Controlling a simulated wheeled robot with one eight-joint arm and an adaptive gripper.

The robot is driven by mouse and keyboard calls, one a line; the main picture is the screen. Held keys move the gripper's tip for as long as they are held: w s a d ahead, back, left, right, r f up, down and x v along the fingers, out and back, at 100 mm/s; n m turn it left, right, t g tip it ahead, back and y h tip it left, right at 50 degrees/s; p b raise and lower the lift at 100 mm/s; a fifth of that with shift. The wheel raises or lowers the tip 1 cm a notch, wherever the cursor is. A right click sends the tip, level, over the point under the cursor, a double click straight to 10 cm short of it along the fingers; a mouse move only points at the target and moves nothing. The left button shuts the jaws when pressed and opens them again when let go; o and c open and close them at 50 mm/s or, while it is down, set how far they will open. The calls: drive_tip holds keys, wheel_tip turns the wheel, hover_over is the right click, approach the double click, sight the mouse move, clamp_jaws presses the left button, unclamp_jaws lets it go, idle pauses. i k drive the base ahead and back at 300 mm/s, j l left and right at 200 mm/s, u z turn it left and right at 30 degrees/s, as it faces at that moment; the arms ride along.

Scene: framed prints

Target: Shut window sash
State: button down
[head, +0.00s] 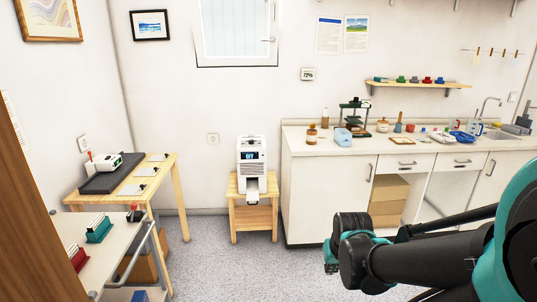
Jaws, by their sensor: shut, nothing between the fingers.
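The window sash (237,32) is in the upper middle of the head view, in the back wall. It has a white frame around a pale, vertically striped pane, and its top is cut off by the picture edge. A dark line runs along its left and bottom edges; I cannot tell how wide any gap there is. A small handle (268,40) sits on the right side of the sash and looks roughly horizontal. My black and teal arm reaches in from the lower right, well below and right of the window. I cannot make out my gripper's fingers.
A white device on a wooden stand (254,217) is below the window. A white counter (300,200) with bottles and tools stands right. A wooden table (167,175) and a cart (100,262) are left. Grey floor (212,250) is clear in the middle.

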sight(271, 59)
drive_tip(key=i, duration=0.9)
drive_tip(key=i+l+u, duration=0.15)
drive_tip(key=i, duration=0.7)
